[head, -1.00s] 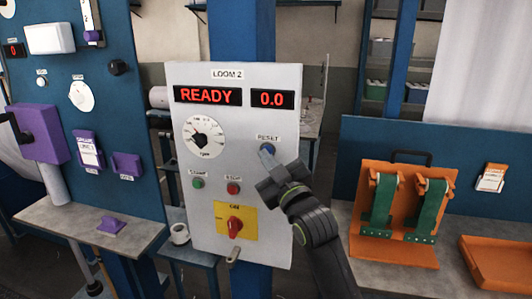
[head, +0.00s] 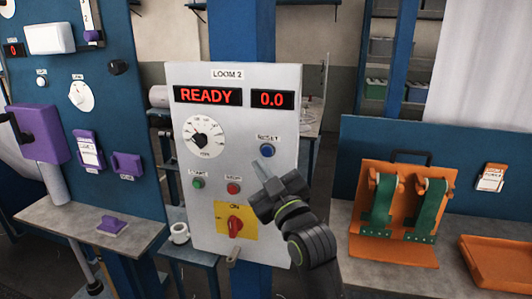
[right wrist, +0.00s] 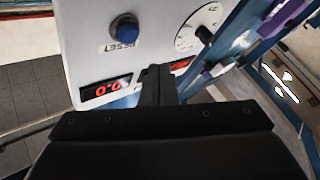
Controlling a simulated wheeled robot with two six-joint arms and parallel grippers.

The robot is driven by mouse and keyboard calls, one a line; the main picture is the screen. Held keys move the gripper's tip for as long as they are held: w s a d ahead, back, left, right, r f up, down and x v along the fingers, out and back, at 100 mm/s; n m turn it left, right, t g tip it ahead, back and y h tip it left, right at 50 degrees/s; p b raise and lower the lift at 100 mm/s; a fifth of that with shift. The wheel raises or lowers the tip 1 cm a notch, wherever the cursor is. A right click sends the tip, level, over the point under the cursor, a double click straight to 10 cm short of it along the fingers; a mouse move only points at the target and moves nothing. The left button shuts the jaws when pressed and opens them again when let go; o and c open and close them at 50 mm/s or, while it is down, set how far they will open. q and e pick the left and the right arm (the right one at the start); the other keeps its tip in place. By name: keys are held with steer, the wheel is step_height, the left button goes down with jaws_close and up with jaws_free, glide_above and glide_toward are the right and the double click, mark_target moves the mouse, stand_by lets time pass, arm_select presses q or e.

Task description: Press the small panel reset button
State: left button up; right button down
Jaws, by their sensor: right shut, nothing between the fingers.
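The blue reset button (head: 267,151) sits under its RESET label on the right of the grey LOOM 2 panel (head: 255,205). It also shows in the right wrist view (right wrist: 125,28), at upper left. My right gripper (head: 258,166) is shut and empty in front of the panel. Its tip shows just below and left of the button, apart from it in the picture. In the right wrist view the shut fingers (right wrist: 158,82) point at the panel, with the button off to their left. My left gripper is not in view.
The panel displays (head: 208,96) read READY and 0.0. Below are a dial (head: 203,138), a green button (head: 198,183), a red button (head: 233,188) and a red rotary switch (head: 235,225) on yellow. An orange stand with green straps (head: 405,245) stands on the right bench.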

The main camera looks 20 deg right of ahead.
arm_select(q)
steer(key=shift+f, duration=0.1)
arm_select(e)
steer(key=shift+s+a, duration=0.5)
steer(key=shift+s, duration=0.25)
steer(key=shift+d, duration=0.1)
